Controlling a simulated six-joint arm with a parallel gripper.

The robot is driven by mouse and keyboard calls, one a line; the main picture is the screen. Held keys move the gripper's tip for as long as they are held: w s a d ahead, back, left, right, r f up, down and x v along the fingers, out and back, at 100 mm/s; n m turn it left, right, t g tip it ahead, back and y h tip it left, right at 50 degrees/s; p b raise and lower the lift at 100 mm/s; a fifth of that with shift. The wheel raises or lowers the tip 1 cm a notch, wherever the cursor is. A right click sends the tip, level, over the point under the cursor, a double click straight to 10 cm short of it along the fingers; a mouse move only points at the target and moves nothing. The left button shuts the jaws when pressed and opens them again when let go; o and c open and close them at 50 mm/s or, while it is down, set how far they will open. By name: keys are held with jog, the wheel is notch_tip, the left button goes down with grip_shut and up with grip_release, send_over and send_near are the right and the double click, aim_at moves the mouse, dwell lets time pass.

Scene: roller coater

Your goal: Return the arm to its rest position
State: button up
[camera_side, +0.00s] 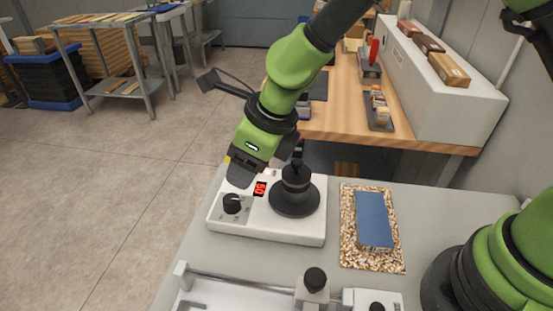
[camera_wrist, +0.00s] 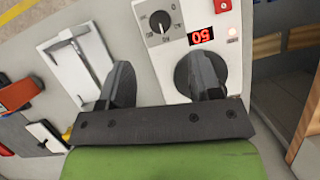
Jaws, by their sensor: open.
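My gripper (camera_side: 268,167) is at the end of my green and black arm, above the white control box (camera_side: 300,234) in the side view. In the wrist view my gripper (camera_wrist: 163,82) has its two dark fingers spread apart with nothing between them. The box carries a black dial (camera_side: 232,203), a red lit display (camera_side: 260,188) and a black round base with a knob (camera_side: 296,190). The right finger overlaps that black round part in the wrist view (camera_wrist: 183,72); I cannot tell whether they touch. The display reads 50, upside down in the wrist view (camera_wrist: 201,35).
A blue block (camera_side: 374,220) lies on a speckled board (camera_side: 356,258) right of the box. A metal rail fixture (camera_side: 240,281) stands in front. A wooden bench (camera_side: 345,110) with trays is behind. A red button (camera_wrist: 222,5) shows at the wrist view's top. Open floor lies left.

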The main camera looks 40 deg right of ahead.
jog(key=w+d+r+m+t, duration=0.1)
jog(key=d+r+m+t, duration=0.3)
jog(key=r+m, duration=0.4)
jog(key=w+d+r+m+t, duration=0.2)
jog(key=d+r+m+t, duration=0.15)
jog(key=r+m, duration=0.5)
jog(key=s+d+r+m+h, duration=0.3)
jog(key=d+r+m, duration=0.1)
jog(key=d+m, duration=0.4)
jog(key=s+d+m+g+h, duration=0.2)
jog(key=s+d+m, duration=0.3)
jog(key=s+m, duration=0.65)
jog(key=s+a+f+m+g+y, duration=0.2)
jog(key=s+a+m+y, duration=0.2)
jog(key=s+m, duration=0.4)
jog(key=m, duration=0.3)
jog(key=shift+s+f+m, duration=0.2)
jog(key=shift+f+m, duration=0.1)
jog(key=shift+f, duration=0.05)
